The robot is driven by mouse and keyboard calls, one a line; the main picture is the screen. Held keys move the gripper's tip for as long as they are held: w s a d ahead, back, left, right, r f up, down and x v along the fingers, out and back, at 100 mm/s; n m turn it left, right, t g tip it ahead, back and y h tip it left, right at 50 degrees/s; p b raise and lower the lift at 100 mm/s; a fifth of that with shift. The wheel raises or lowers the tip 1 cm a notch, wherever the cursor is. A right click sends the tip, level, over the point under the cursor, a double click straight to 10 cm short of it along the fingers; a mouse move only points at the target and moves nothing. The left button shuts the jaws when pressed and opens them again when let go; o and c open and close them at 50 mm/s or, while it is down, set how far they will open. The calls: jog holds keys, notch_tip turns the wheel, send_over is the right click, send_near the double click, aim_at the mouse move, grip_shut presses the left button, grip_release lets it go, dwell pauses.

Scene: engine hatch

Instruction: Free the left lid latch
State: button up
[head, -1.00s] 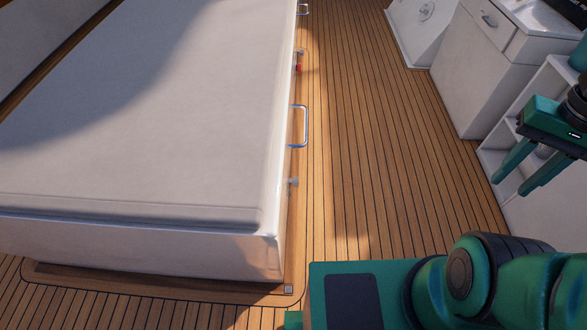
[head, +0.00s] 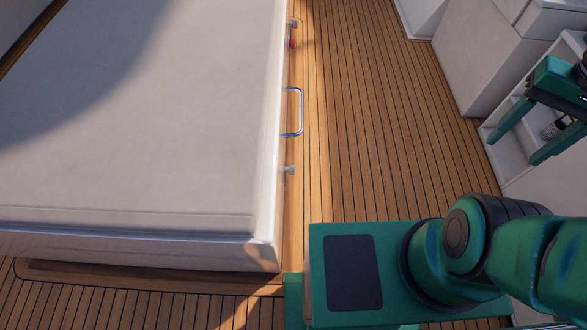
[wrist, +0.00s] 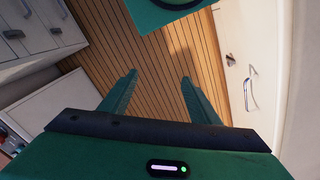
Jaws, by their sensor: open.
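A big white lid (head: 140,110) covers the box on the left of the head view. Along its right side sit a small silver latch (head: 290,170) near the front, a metal bar handle (head: 299,112) in the middle, and a farther latch (head: 292,24) with a red part (head: 292,42) below it. I cannot tell whether either latch is fastened. My gripper (head: 514,147) is open and empty at the right, across the floor from the lid. In the wrist view, its fingers (wrist: 158,88) point over bare planks, and the handle (wrist: 249,92) shows on a white side at right.
The planked floor (head: 370,110) between box and cabinets is clear. White drawers show at left in the wrist view (wrist: 35,30).

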jog(key=w+a+f+m, duration=0.1)
jog(key=w+f, duration=0.3)
jog(key=w, duration=0.6)
jog(key=w+f+m, duration=0.1)
jog(key=w+f, duration=0.3)
jog(key=w, duration=0.7)
jog(key=w+a+f+m+t, duration=0.1)
jog(key=w+a+f, duration=0.4)
jog(key=w+f, duration=0.25)
jog(key=w+a+f+m, duration=0.1)
jog(key=w+a+f, duration=0.45)
jog(key=f, duration=0.25)
jog(key=m+t+y, duration=0.1)
jog(key=m+y, duration=0.3)
jog(key=m, duration=0.4)
send_near(293, 168)
jog(key=x, duration=1)
jog(key=shift+d+f, duration=0.1)
jog(key=shift+f, duration=0.25)
